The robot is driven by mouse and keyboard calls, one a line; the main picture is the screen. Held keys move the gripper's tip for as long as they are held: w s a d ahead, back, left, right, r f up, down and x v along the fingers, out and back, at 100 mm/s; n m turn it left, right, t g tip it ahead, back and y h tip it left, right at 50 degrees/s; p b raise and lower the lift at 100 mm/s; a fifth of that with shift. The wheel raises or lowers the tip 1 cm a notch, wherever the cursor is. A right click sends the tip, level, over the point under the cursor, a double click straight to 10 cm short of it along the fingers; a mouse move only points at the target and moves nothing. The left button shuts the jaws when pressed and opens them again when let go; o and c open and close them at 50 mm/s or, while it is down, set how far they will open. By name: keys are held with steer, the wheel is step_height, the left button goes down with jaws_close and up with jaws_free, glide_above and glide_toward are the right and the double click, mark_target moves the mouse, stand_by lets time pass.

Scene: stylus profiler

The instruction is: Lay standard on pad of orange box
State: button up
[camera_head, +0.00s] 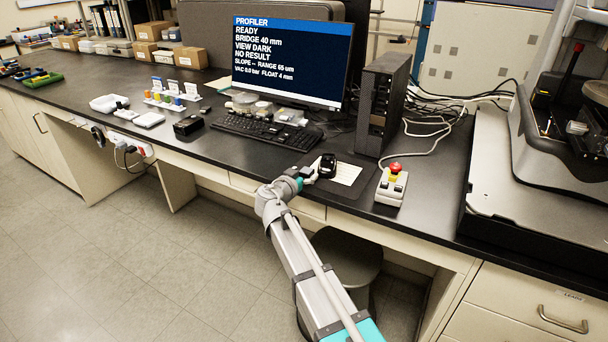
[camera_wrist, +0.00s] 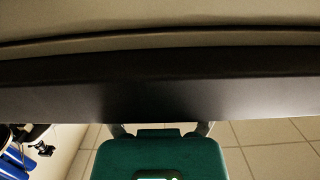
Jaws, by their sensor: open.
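My gripper (camera_head: 326,165) is at the front part of the bench (camera_head: 215,137), near a sheet of paper and to the right of the keyboard. In the wrist view, its two fingers (camera_wrist: 161,130) stand apart with nothing seen between them, against the dark bench edge. I cannot make out the standard for certain. Small holders with coloured labels (camera_head: 172,96) stand on the left part of the bench, with a white tray (camera_head: 108,103) and a small black box (camera_head: 188,126) nearby. No orange box with a pad is clearly recognisable.
A monitor (camera_head: 287,62), keyboard (camera_head: 267,132) and computer tower (camera_head: 381,104) stand behind my gripper. A control box with a red button (camera_head: 391,185) is to its right. The profiler (camera_head: 560,140) fills the far right. A stool (camera_head: 346,256) is below the bench.

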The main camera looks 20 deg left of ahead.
steer(key=shift+r, duration=0.2)
steer(key=s+r+p, duration=0.1)
steer(key=s+p, duration=0.1)
steer(key=s, duration=1)
steer(key=shift+a+r, duration=0.35)
steer(key=shift+a, duration=0.1)
steer(key=shift+w, duration=0.1)
